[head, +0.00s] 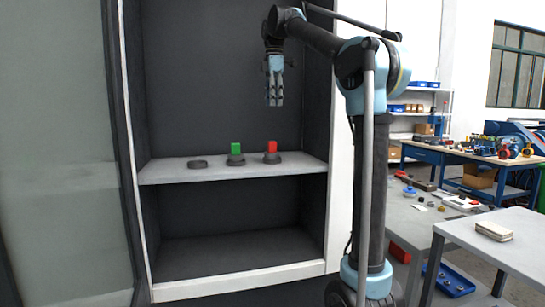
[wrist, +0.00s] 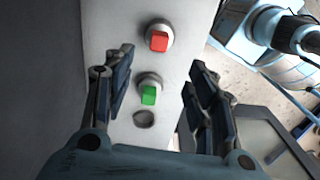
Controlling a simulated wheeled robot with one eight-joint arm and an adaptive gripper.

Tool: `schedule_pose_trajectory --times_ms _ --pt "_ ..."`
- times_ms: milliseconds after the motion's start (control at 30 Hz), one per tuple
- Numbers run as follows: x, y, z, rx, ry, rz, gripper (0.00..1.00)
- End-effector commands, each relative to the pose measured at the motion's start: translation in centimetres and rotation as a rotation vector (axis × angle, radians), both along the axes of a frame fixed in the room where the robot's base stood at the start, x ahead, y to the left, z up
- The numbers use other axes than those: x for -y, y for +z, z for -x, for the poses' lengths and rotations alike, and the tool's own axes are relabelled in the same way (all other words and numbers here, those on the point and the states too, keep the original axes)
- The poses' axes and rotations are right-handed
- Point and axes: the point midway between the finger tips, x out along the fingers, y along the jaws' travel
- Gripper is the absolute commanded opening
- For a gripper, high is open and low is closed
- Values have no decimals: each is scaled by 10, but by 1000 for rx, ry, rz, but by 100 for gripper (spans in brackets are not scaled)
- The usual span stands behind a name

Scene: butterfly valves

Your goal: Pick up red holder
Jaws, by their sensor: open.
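The red holder (head: 271,147) stands upright in a dark round base at the right of the cabinet shelf. In the wrist view the red holder (wrist: 158,41) sits on a grey round base at the top, beyond my fingertips. My gripper (head: 274,103) hangs above the shelf, pointing down, apart from the holder. In the wrist view my gripper (wrist: 162,65) shows its two fingers spread wide with nothing between them held. A green holder (head: 236,148) stands in its own base left of the red one; it also shows in the wrist view (wrist: 149,95), lower between the fingers.
An empty dark round base (head: 198,164) is at the left of the shelf (head: 170,175). The cabinet's walls enclose the shelf, with an open compartment below (head: 235,250). A glass door (head: 60,150) is at left. Tables with parts stand at right.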

Motion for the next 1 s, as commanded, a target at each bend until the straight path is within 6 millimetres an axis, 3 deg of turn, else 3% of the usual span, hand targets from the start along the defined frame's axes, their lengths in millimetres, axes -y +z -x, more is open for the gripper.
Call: schedule_pose_trajectory --times_ms 233,800,1000 --pt "-8 -4 -4 -5 46 2 52" --pt "-7 -94 -3 -4 43 2 52" --pt "-7 -114 -4 -4 43 2 52"
